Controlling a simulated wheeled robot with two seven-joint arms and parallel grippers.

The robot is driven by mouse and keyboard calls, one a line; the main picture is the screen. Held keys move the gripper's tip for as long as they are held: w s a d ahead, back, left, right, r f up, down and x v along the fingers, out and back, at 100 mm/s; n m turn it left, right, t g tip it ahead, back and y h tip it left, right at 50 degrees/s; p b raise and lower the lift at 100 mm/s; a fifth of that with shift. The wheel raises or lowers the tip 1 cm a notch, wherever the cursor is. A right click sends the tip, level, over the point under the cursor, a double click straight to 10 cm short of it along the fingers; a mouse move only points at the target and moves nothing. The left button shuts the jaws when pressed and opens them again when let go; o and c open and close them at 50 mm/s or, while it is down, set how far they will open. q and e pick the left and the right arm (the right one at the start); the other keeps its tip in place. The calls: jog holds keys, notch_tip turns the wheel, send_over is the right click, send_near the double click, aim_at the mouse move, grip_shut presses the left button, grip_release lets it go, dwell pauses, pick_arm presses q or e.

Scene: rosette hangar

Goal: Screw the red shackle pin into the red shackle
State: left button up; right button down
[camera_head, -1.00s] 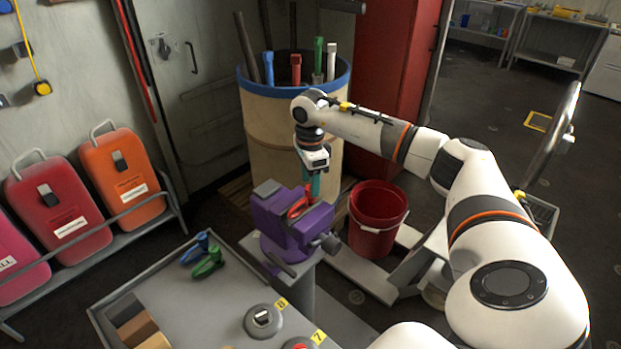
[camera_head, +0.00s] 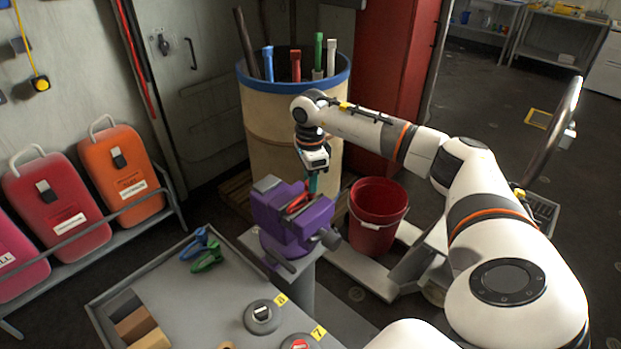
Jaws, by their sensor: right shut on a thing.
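The red shackle (camera_head: 298,203) sits at the top of the purple vise (camera_head: 292,228) on its post. Only a small part of its red shape shows, and its eyes are too small to make out. My right gripper (camera_head: 312,184) points down at the vise, with its teal fingers close beside the shackle on its right. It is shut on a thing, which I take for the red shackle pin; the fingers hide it. I cannot tell how far the pin is in the shackle. My left gripper is not in view.
A grey tray table (camera_head: 190,285) stands at front left with a blue shackle (camera_head: 196,245) and a green shackle (camera_head: 208,259) on it. A red bucket (camera_head: 376,222) stands right of the vise. A barrel (camera_head: 262,125) of tools rises behind my right gripper.

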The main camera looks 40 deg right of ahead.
jog(key=m+p, duration=0.1)
jog(key=m, duration=0.4)
jog(key=m+p, duration=0.1)
jog(key=m, duration=0.3)
jog(key=shift+f+m, duration=0.1)
jog(key=shift+m, duration=0.2)
jog(key=c, duration=1.1)
grip_release()
notch_tip(320, 180, up, 12)
jog(key=b, duration=0.2)
jog(key=shift+b, duration=0.35)
